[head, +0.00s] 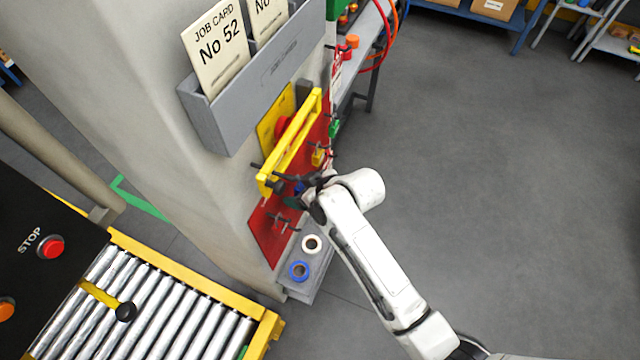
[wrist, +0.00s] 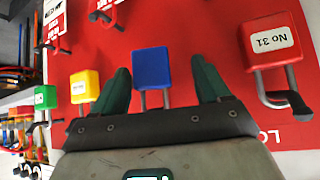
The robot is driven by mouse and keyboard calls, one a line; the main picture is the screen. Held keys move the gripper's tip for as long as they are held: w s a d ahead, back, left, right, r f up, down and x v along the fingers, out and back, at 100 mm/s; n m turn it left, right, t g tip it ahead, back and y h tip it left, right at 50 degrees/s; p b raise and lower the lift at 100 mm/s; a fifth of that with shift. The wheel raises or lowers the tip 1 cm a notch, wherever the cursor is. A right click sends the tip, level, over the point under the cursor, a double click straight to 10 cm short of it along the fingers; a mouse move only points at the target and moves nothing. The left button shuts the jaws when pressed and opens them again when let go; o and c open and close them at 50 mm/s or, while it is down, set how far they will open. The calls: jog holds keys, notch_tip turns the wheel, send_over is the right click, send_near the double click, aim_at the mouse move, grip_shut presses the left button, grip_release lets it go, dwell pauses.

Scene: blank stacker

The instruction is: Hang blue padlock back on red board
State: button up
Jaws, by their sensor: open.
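The red board (head: 266,232) is fixed to the side of the pale pillar and fills much of the wrist view (wrist: 215,30). The blue padlock (wrist: 152,67) is in front of the board, its body between my two fingers and its shackle towards the gripper's base. In the head view only a bit of blue (head: 298,189) shows beside my gripper (head: 309,194). My gripper, also in the wrist view (wrist: 162,78), is open, with a gap visible on each side of the padlock. Whether the shackle is on a hook is hidden.
A red padlock marked No 31 (wrist: 271,43) hangs to the right in the wrist view; yellow (wrist: 85,86) and green (wrist: 46,97) ones are to the left. A yellow bar (head: 292,143) stands out from the board. A grey ledge below holds a blue ring (head: 299,271) and white ring (head: 312,243).

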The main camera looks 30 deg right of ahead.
jog(key=d+v, duration=0.1)
jog(key=v, duration=0.9)
jog(key=shift+w, duration=0.25)
jog(key=shift+d, duration=0.1)
jog(key=s+d+f+m+g+h, duration=0.1)
jog(key=s+d+f+m+g, duration=0.1)
jog(key=s, duration=1)
jog(key=s+d+f+m+g+h, duration=0.2)
jog(key=s+g, duration=0.3)
jog(key=s, duration=0.7)
jog(key=shift+d+f+m+h, duration=0.3)
jog(key=shift+d+f+m, duration=0.2)
jog(key=shift+d, duration=0.3)
